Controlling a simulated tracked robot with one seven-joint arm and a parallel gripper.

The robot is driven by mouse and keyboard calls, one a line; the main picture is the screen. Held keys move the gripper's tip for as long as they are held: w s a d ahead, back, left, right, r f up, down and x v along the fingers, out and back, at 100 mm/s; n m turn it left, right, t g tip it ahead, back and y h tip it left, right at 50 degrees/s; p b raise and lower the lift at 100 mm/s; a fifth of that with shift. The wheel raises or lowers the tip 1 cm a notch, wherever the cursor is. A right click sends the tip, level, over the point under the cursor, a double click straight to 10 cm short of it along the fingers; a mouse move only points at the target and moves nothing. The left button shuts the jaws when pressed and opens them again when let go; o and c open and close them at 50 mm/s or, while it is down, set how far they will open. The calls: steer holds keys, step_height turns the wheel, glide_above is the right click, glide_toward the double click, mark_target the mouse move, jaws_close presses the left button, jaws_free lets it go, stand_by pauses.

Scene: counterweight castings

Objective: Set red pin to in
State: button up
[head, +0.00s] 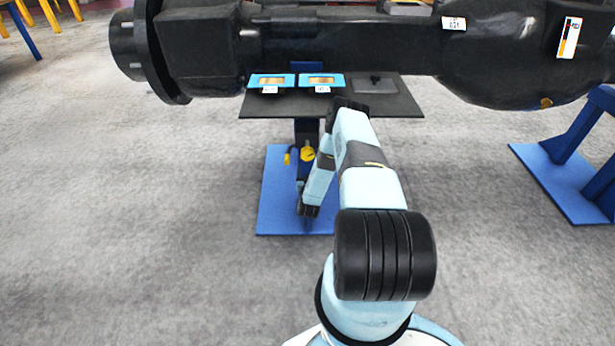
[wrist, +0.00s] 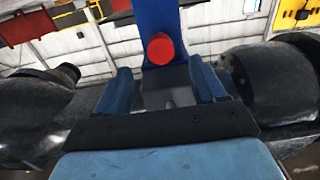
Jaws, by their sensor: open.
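The red pin shows in the wrist view as a round red knob (wrist: 160,48) on the face of a blue upright post (wrist: 157,15). My gripper (wrist: 162,78) is open, with its two blue fingers apart below the knob in the picture. The knob lies ahead of the gap between the fingers, and nothing is seen held. I cannot tell how far the pin is pushed in. I do not make out the red pin in the head view, where my arm reaches forward under the casting.
A large black casting (head: 340,40) spans the top of the head view. Below it a dark table (head: 260,104) carries two blue trays. A blue stand (head: 570,190) is at right. In the wrist view, dark rounded bodies flank the post. Grey floor is open at left.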

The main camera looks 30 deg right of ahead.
steer(key=shift+v, duration=0.95)
steer(key=shift+s+m, duration=0.1)
steer(key=shift+m, duration=0.2)
steer(key=shift+c, duration=1.4)
steer(key=shift+s+a+f+m, duration=0.1)
steer(key=shift+s+m, duration=0.15)
steer(key=shift+m, duration=0.35)
steer(key=shift+c, duration=0.9)
steer(key=m, duration=0.2)
steer(key=s+m, duration=0.1)
steer(key=s+a+m, duration=0.1)
steer(key=m, duration=0.1)
steer(key=shift+m, duration=0.3)
steer(key=c, duration=0.4)
steer(key=m, duration=0.2)
steer(key=s+m, duration=0.1)
steer(key=m, duration=0.1)
steer(key=a+m, duration=0.1)
steer(key=m, duration=0.1)
steer(key=shift+s, duration=0.4)
jaws_close()
steer(key=w+d+m, duration=0.4)
steer(key=w+d, duration=0.1)
steer(key=w, duration=0.6)
steer(key=shift+w+d+r+m, duration=0.25)
steer(key=shift+d+r+m, duration=0.05)
steer(key=shift+r, duration=0.2)
